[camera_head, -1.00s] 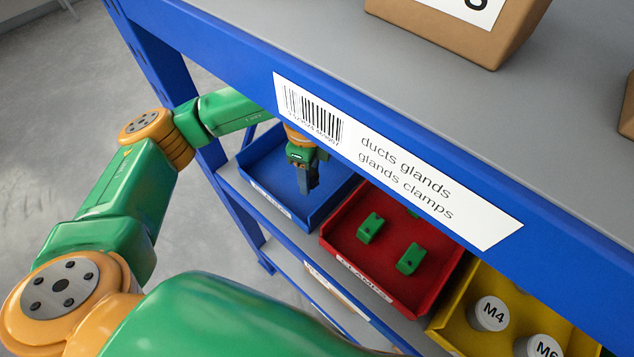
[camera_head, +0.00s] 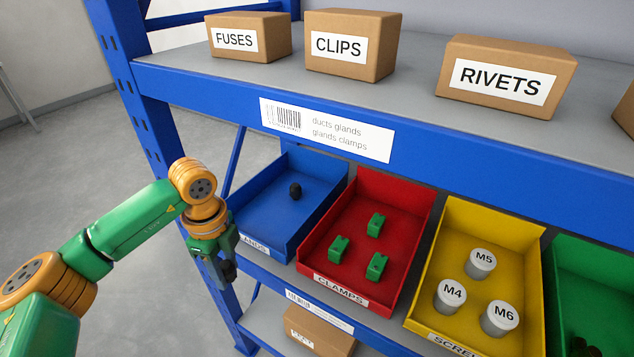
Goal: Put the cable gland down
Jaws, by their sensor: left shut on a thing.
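My left gripper (camera_head: 221,270) hangs fingers down at the front left of the blue bin (camera_head: 257,238), outside it and near its front left corner. It is shut on a dark thing, seemingly a cable gland, which hardly stands out from the dark fingers. Another black cable gland (camera_head: 295,190) sits on the floor of the blue bin towards the back. My right gripper is not in view.
To the right stand a red bin (camera_head: 318,245) with green clamps, a yellow bin (camera_head: 425,300) with M4, M5 and M6 pots, and a green bin (camera_head: 590,262). The upper shelf's blue edge (camera_head: 440,172) overhangs the bins. A cardboard box (camera_head: 318,330) lies below.

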